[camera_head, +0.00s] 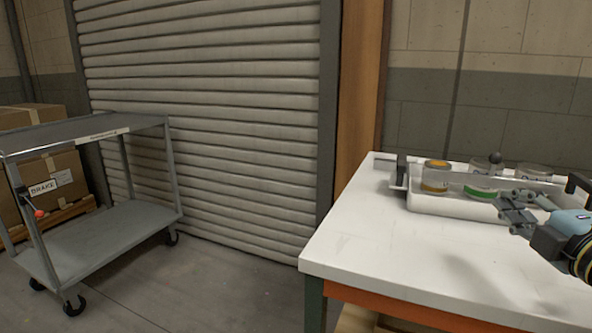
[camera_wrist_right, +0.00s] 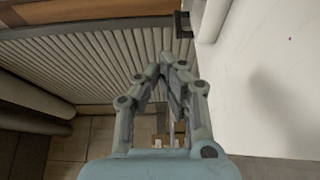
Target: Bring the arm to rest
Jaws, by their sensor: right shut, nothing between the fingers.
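My right gripper (camera_head: 516,207) comes in from the right edge in the head view, in front of the rack on the white table (camera_head: 350,240). It is above the table top and casts a shadow on it. In the right wrist view the fingers of my right gripper (camera_wrist_right: 168,62) meet at their tips, with nothing between them. The floor, the shutter and the table's edge show beyond the fingers there. My left gripper is not in the head view.
A white rack (camera_head: 430,204) with several clear colorant containers stands at the table's back right. An orange one (camera_head: 436,176) is at its left. A grey cart (camera_head: 110,230) stands at the left by boxes (camera_head: 60,180). The table's front left is clear.

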